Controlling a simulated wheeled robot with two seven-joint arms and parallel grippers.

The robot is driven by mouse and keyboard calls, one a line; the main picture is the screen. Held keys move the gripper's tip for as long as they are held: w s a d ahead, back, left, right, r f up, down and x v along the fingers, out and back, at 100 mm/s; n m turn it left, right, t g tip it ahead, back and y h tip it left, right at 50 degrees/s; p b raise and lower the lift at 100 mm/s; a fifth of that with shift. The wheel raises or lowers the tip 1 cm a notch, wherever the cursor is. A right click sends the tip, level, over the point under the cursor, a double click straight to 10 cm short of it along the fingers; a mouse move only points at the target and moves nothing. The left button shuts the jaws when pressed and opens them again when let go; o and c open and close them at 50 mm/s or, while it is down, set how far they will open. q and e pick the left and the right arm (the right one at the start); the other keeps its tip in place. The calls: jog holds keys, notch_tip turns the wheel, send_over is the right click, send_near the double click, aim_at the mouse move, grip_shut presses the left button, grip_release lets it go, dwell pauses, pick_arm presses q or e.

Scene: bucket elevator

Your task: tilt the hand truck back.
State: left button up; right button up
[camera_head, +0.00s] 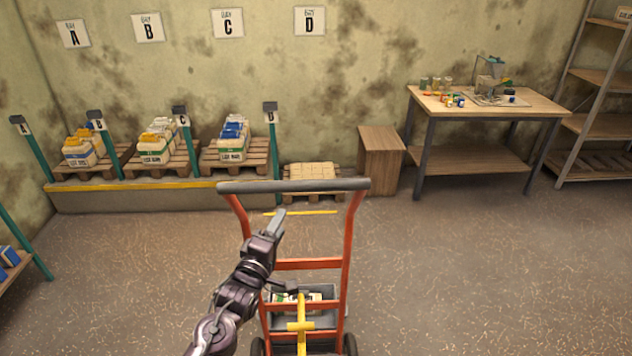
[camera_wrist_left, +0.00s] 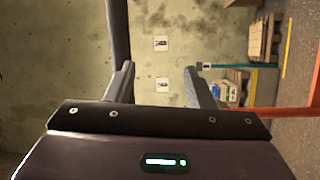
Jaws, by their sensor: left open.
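The hand truck has a red frame (camera_head: 347,240) and a dark grey crossbar handle (camera_head: 300,186). It stands in front of me with its handle at the top. A grey crate (camera_head: 322,320) sits low on it, with a yellow strap or bar in front. My left gripper (camera_head: 280,214) is just below the handle in the head view, between the two red rails. In the left wrist view its jaws (camera_wrist_left: 160,72) are apart with nothing between them. A dark bar (camera_wrist_left: 118,30), likely the handle, shows by the left finger. My right gripper is not in view.
Pallets with sacks (camera_head: 230,140) stand on a yellow-edged ledge (camera_head: 130,186) at the back left. A pallet (camera_head: 312,172), a wooden box (camera_head: 380,160) and a workbench (camera_head: 480,108) stand along the back wall. The floor (camera_head: 480,270) to the right is clear.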

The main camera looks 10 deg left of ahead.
aim_at(291, 191)
pick_arm(q)
jog(key=shift+n+t+h, duration=0.4)
jog(key=shift+t, duration=0.2)
jog(key=r, duration=0.2)
jog(key=w+r, duration=0.1)
jog(key=d+r, duration=0.1)
jog(key=r, duration=0.1)
jog(key=shift+w+r+p, duration=0.25)
jog(key=shift+r+p, duration=0.05)
jog(key=p+x, duration=0.2)
jog(key=x, duration=0.4)
jog(key=shift+w+f, duration=0.1)
jog(key=shift+w, duration=0.25)
jog(key=shift+f, duration=0.1)
grip_shut()
